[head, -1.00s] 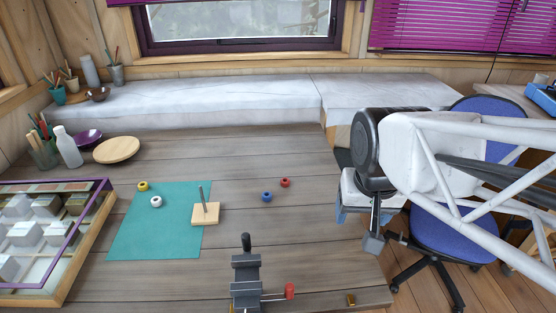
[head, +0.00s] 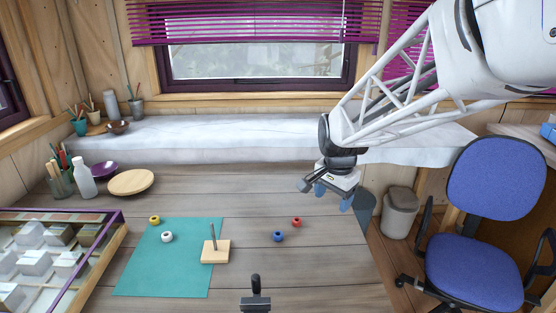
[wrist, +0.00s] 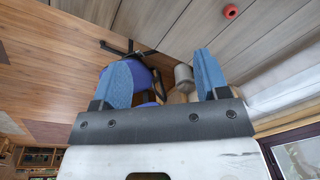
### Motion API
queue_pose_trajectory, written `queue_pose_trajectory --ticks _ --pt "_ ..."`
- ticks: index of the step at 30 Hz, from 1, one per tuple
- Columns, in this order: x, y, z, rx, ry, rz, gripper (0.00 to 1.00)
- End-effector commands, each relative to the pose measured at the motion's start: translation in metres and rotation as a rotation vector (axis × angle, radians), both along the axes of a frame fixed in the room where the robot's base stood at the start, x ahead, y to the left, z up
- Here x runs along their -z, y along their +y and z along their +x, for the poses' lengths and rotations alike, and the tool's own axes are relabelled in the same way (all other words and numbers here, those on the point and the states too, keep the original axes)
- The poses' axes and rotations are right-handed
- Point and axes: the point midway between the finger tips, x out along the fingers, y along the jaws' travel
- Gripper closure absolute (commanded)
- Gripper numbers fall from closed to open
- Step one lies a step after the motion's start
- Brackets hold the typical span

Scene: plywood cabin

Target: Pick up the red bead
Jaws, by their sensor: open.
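The red bead (head: 297,222) lies on the bare wooden table (head: 330,262), to the right of a blue bead (head: 278,236). In the wrist view the red bead (wrist: 230,12) shows near the top edge, beyond the right fingertip. My gripper (head: 334,190) is above the table near its right edge, to the right of the red bead and apart from it. In the wrist view its two blue fingers (wrist: 160,75) are wide apart with nothing between them.
A teal mat (head: 160,270) holds a yellow bead (head: 154,219), a white bead (head: 167,237) and part of a wooden peg stand (head: 218,254). A dark clamp-like tool (head: 255,301) stands at the front. A glass-topped case (head: 50,255) is at left, a blue chair (head: 490,240) at right.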

Motion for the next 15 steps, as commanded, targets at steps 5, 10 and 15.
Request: queue_pose_trajectory --ticks 5,10,15 --pt "0.021 0.007 0.043 0.120 0.021 0.014 0.32" --pt "0.043 0.014 0.081 0.237 0.037 0.025 0.32" --pt "0.069 0.022 0.117 0.352 0.054 0.034 0.32"
